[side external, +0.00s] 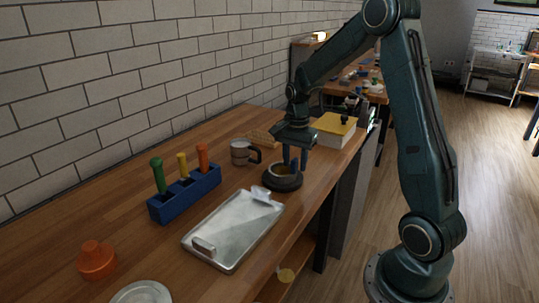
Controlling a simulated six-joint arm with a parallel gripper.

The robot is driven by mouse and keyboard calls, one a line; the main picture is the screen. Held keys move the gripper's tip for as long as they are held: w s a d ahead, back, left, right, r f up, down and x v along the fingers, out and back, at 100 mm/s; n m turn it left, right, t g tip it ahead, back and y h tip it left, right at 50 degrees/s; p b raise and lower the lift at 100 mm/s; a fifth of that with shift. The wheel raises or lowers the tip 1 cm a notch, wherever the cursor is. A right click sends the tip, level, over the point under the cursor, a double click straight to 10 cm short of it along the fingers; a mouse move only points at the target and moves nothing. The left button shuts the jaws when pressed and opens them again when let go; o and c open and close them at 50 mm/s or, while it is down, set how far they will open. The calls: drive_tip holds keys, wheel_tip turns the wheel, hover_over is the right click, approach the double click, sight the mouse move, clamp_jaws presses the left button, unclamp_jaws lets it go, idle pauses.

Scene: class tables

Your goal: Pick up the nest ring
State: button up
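A dark round ring (283,183), most likely the nest ring, lies on the wooden table near its right edge, just beyond the metal tray. Its middle is open and shows a lighter brownish inside. My gripper (295,166) points down over the far side of the ring. Two bluish fingers show with a narrow gap between them, and their tips reach the ring's far rim. The tips are partly hidden by the ring, so I cannot tell whether they touch or grip it.
A metal tray (235,229) lies in front of the ring. A grey mug (240,153) stands behind left. A blue block (186,194) holds coloured pegs. A yellow-topped book or box (333,125) is beyond. An orange knobbed piece (96,260) is at front left.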

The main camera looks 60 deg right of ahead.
drive_tip(key=shift+f, duration=0.4)
clamp_jaws()
